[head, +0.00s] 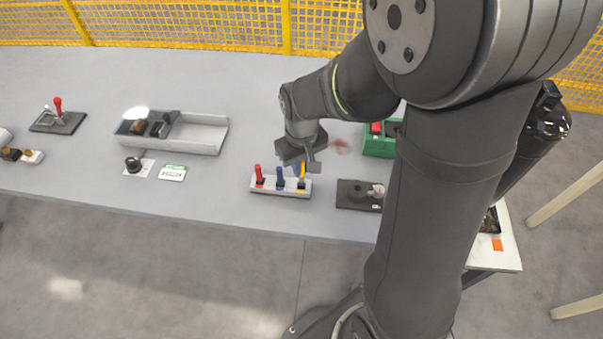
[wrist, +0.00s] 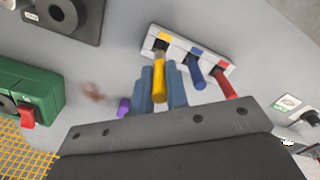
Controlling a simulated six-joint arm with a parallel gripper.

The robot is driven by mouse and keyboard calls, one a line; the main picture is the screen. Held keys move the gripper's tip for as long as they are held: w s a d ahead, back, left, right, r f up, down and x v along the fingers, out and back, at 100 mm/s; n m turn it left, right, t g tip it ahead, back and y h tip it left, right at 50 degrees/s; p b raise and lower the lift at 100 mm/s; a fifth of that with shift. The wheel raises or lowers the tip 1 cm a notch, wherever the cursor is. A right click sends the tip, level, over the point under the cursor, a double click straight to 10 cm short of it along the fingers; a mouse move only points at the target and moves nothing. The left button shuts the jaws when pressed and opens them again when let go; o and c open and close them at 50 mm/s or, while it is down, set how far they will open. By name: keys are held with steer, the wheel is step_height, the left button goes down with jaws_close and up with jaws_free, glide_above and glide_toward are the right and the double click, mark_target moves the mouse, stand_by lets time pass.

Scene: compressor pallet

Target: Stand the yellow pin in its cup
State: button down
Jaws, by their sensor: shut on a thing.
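The yellow pin (head: 302,170) is upright or nearly so at the right end of a pale rack (head: 265,189). In the wrist view the yellow pin (wrist: 159,82) lies between the two blue-grey fingers of my gripper (wrist: 162,76), which is shut on it. Its lower end is at the dark cup (wrist: 160,45) beside the yellow patch (wrist: 164,36). I cannot tell how deep it sits. A blue pin (head: 280,176) and a red pin (head: 259,172) stand in the other cups.
A dark plate with a round part (head: 358,194) lies right of the rack. A green box (head: 379,146) stands behind it. A grey tray (head: 205,133) is at the left. A purple object (wrist: 123,106) shows beside my gripper. The table's front edge is near the rack.

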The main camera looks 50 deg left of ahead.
mark_target(301, 181)
steer(key=shift+f, duration=2)
steer(key=shift+f, duration=0.2)
steer(key=c, duration=1.4)
jaws_free()
steer(key=shift+r, duration=0.1)
step_height(301, 181, up, 12)
steer(key=shift+r, duration=0.15)
